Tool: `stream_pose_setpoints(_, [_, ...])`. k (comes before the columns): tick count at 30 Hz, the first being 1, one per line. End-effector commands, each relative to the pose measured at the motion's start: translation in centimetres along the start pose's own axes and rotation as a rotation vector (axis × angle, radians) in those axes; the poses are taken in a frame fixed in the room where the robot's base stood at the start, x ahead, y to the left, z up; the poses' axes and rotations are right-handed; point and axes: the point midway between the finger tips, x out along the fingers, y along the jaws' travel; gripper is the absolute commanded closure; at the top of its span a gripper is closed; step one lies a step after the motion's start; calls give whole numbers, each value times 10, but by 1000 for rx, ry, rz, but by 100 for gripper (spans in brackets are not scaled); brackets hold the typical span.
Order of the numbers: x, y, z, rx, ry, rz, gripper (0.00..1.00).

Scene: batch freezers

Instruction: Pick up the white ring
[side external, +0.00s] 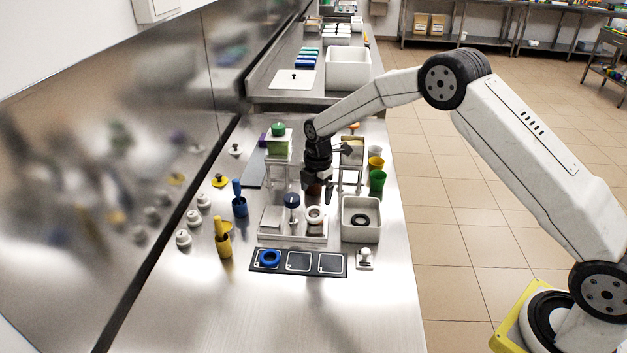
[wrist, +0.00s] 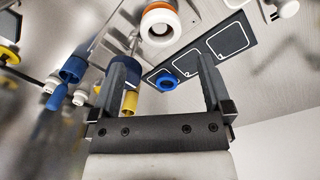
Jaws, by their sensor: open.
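My gripper (side external: 318,192) is above and behind the ring in the side view, pointing down. The ring is apart from the fingers.
A dark mat (side external: 298,263) with marked squares holds a blue ring (side external: 269,259) at its left. A white bin (side external: 361,204) with a black ring inside stands right of the rack. Blue (side external: 239,207) and yellow (side external: 222,245) cups stand at left. The front counter is clear.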

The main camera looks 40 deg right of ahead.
Motion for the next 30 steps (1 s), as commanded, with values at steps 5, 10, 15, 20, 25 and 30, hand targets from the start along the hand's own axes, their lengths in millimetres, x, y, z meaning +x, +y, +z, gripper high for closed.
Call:
stream_pose_setpoints(5, [15, 0, 0, 1, 0, 0, 0])
stream_pose_setpoints(10, [18, 0, 0, 1, 0, 1, 0])
stream_pose_setpoints(15, [22, 0, 0, 1, 0, 0, 0])
stream_pose_setpoints(20, [36, -1, -1, 1, 0, -1, 0])
stream_pose_setpoints(25, [55, -1, -2, 2, 0, -1, 0])
stream_pose_setpoints(30, [67, -1, -2, 2, 0, 1, 0])
